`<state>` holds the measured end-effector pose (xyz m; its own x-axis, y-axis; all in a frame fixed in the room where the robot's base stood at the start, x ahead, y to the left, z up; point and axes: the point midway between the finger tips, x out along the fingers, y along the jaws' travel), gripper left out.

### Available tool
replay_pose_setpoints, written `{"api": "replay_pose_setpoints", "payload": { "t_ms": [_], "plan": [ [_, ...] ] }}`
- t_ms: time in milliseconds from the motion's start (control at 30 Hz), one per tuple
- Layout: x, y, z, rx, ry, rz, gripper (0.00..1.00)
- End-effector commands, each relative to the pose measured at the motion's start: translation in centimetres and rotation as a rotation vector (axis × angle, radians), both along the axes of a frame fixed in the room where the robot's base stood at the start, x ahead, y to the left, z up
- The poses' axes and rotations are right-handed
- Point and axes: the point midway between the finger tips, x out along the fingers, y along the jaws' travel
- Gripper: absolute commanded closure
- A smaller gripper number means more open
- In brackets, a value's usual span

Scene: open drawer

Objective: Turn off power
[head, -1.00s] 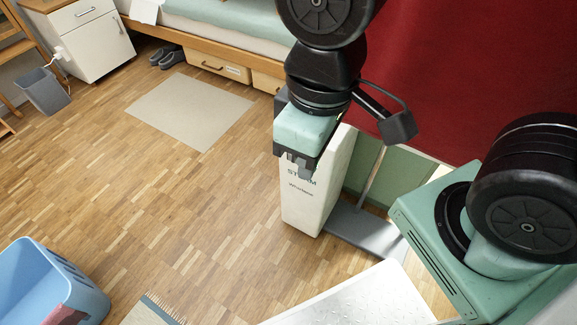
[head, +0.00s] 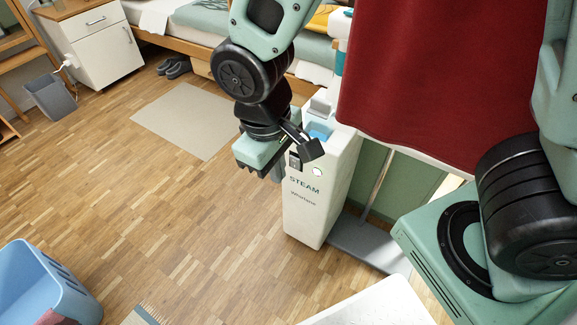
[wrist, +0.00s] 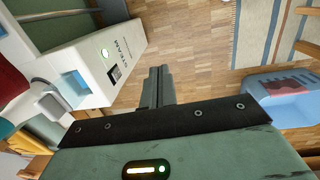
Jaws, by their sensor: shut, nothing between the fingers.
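A white garment steamer (head: 316,208) marked STEAM stands upright on the floor in the middle of the head view. Its upper face has a round lit green-white button (head: 317,172) and a small dark switch panel (head: 294,161). In the wrist view the lit button (wrist: 104,53) and the dark switch (wrist: 114,74) show on the steamer at the left. My gripper (head: 276,174) is just left of the steamer's top, near the switch. In the wrist view its fingers (wrist: 158,84) are together and empty, apart from the switch. Contact is hard to judge in the head view.
A blue recess (head: 320,133) is in the steamer's top. A red cloth (head: 435,80) hangs behind it, and a grey base with a pole (head: 362,240) stands beside it. A blue laundry basket (head: 45,285) is at lower left. The wooden floor between is clear.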

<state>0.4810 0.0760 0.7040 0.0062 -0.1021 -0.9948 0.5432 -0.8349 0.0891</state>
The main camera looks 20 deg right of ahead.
Motion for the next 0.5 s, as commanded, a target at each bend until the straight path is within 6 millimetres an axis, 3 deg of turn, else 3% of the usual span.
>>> {"api": "replay_pose_setpoints", "payload": {
  "t_ms": [33, 200, 333, 500],
  "plan": [
    [1.3, 0.0, -2.5, -0.05, -0.022, 0.005, 1.0],
    [5.5, -0.8, -6.0, -0.177, -0.131, 0.011, 1.0],
    [7.6, -1.1, -6.8, -0.234, -0.198, 0.022, 1.0],
    [8.5, -1.2, -6.9, -0.26, -0.231, 0.025, 1.0]
  ]
}}
